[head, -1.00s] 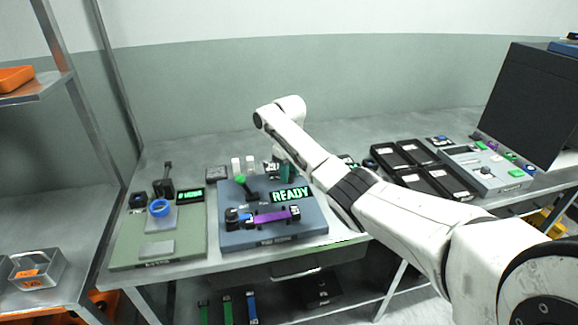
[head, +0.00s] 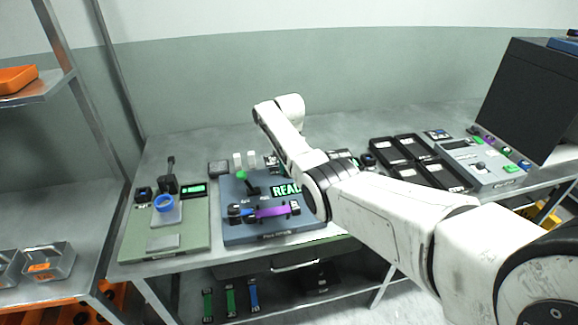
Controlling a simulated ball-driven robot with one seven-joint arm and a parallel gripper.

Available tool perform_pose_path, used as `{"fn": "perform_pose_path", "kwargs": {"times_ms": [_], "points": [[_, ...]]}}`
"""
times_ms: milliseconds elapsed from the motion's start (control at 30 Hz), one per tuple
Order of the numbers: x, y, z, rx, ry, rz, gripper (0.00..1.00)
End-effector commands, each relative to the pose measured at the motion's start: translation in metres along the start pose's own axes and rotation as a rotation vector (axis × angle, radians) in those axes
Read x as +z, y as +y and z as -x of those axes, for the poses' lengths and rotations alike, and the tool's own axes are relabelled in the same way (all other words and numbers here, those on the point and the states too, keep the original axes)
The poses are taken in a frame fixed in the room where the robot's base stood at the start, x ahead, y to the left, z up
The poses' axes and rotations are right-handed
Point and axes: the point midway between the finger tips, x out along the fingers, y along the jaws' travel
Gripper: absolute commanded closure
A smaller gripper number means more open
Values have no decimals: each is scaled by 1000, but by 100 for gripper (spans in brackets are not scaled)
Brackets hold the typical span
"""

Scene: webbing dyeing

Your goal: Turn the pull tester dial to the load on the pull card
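The pull tester (head: 232,226) is a blue-grey base on the bench, with a green-knobbed lever (head: 242,176) and a purple webbing strip (head: 272,212) between dark clamps. Its green-lettered display (head: 286,190) shows "REA", the rest hidden behind my arm. I cannot make out the tester's dial; my arm covers the right part of the tester. No pull card is readable; a small dark plate (head: 218,168) stands behind the tester. My gripper is hidden behind my arm, whose bent far end stands above the back right of the tester.
A green station (head: 135,243) with a blue ring (head: 163,203) is left of the tester. Black trays (head: 408,174), a grey control panel (head: 480,160) and a dark screen (head: 527,100) stand right. Metal shelving (head: 40,205) stands left. Colored strips (head: 230,302) lie below the bench.

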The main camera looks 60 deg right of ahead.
Motion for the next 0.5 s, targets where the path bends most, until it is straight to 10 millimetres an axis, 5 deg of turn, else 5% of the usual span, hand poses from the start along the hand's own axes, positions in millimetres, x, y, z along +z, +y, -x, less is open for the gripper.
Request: {"fn": "perform_pose_path", "kwargs": {"times_ms": [500], "points": [[-1,-1,2,-3,5,-246,97]]}}
